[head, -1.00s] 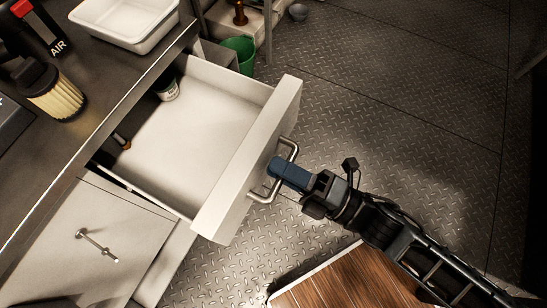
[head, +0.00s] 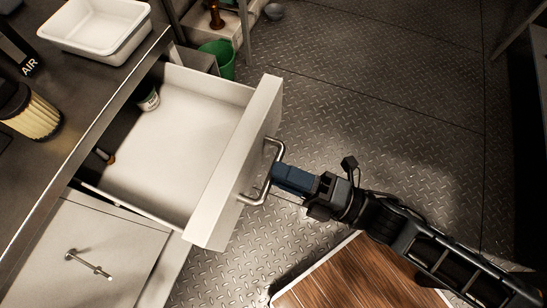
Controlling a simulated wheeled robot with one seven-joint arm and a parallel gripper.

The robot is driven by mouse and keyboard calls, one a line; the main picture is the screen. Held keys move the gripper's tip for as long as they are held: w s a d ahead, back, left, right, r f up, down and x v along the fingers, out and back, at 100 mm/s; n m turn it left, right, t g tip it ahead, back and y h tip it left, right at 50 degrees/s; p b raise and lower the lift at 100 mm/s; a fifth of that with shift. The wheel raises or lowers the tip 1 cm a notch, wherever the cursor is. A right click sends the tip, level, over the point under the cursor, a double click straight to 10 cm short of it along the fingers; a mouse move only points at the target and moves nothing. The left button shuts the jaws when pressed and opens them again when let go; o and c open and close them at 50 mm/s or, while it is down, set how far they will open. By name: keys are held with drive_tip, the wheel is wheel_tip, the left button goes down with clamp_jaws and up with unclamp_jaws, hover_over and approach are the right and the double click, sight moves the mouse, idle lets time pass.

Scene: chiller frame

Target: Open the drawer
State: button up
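The white drawer (head: 165,150) is pulled well out from under the counter, with its inside in plain view. Its front panel (head: 236,165) carries a curved metal bar handle (head: 277,147). My gripper (head: 276,175) has blue fingers and reaches the middle of the handle from the right. The fingertips are at the bar, and whether they touch it cannot be told. The fingers look close together from above, and any gap between them is hidden.
A small white-and-green tub (head: 149,100) is in the drawer's back corner. A lower cabinet front has another handle (head: 88,263). A white tray (head: 95,32) sits on the counter. A green bucket (head: 218,58) stands behind the drawer. The patterned metal floor at right is clear.

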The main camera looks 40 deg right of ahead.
drive_tip(key=v, duration=0.5)
drive_tip(key=shift+s+d, duration=0.1)
drive_tip(key=shift+s, duration=0.05)
idle(0.3)
